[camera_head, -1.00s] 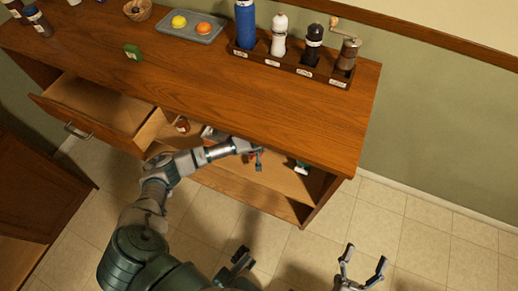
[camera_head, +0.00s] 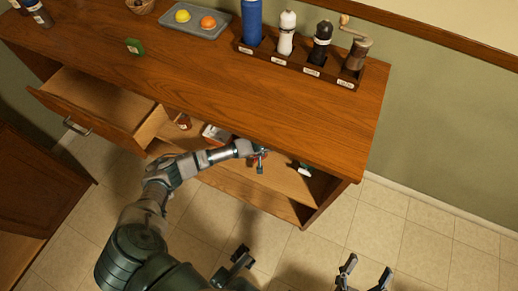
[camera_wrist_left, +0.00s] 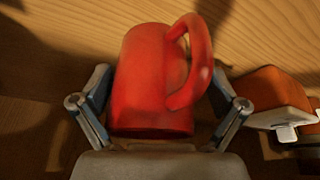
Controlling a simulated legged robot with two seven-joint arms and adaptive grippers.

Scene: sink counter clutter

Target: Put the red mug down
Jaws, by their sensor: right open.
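The red mug (camera_wrist_left: 150,85) fills the middle of the left wrist view, its handle curving up on the right side. My left gripper (camera_wrist_left: 160,105) has one finger on each side of the mug. A gap shows between the right finger and the mug's body; whether the fingers press on it is unclear. In the head view my left gripper (camera_head: 259,161) reaches into the open space under the counter top, and the mug is mostly hidden there. My right gripper (camera_head: 366,275) is open and empty over the floor at the bottom.
In the compartment are a small brown bottle (camera_head: 183,121), a red and pale box (camera_head: 214,133) and a green-and-white item (camera_head: 304,169). An orange-brown object (camera_wrist_left: 270,90) is right of the mug. An open drawer (camera_head: 95,100) juts out at left. The counter's front middle (camera_head: 240,95) is clear.

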